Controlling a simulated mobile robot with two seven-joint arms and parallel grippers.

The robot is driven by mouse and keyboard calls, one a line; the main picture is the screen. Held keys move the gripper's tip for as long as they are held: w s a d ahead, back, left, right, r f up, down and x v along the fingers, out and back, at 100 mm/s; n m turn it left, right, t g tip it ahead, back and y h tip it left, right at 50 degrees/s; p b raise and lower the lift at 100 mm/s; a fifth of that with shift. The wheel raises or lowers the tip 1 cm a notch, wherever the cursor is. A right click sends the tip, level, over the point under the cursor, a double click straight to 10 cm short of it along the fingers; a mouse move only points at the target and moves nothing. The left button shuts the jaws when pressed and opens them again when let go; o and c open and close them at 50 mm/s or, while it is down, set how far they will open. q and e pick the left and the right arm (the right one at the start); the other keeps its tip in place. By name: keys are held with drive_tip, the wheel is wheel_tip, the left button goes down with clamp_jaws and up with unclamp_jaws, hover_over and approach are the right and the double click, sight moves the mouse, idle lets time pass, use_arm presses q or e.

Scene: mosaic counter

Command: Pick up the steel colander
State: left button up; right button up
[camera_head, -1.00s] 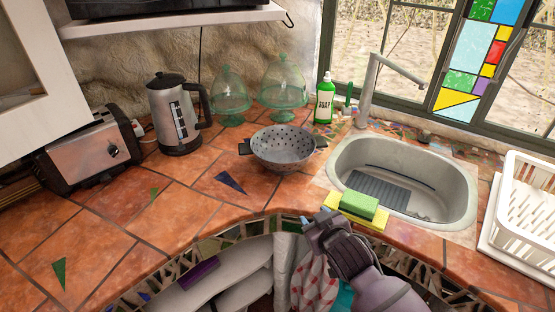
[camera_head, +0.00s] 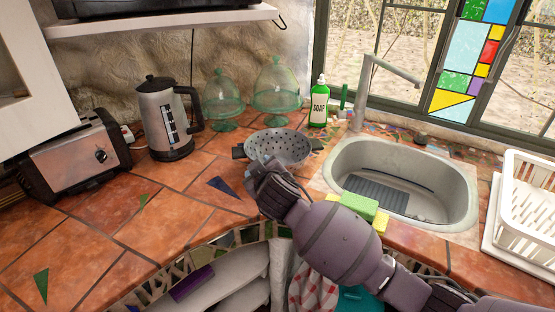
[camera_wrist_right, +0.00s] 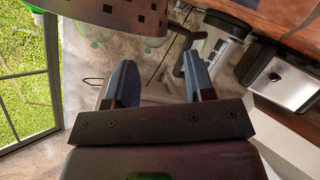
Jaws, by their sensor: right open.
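The steel colander (camera_head: 282,145), a grey bowl with holes and dark side handles, stands upright on the tiled counter. Its left handle (camera_head: 238,152) is clear; its lower front is partly hidden by my right gripper (camera_head: 262,178). In the right wrist view the colander (camera_wrist_right: 115,12) fills the top edge, with a dark handle (camera_wrist_right: 182,28) beyond the fingertips. My right gripper also shows there (camera_wrist_right: 160,80), open, with nothing between its two blue-grey fingers. It is in front of the colander; I cannot tell whether they touch. My left gripper is not in view.
A kettle (camera_head: 166,118) and toaster (camera_head: 75,158) stand left. Two green glass domes (camera_head: 277,85) and a soap bottle (camera_head: 319,105) are behind. The sink (camera_head: 440,165), sponge (camera_head: 360,205) and white dish rack (camera_head: 530,205) are right. Counter at front left is mostly clear.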

drive_tip(key=shift+b+x, duration=0.5)
drive_tip(key=shift+x, duration=3.2)
drive_tip(key=shift+d+r, duration=0.1)
drive_tip(key=shift+d, duration=0.05)
clamp_jaws()
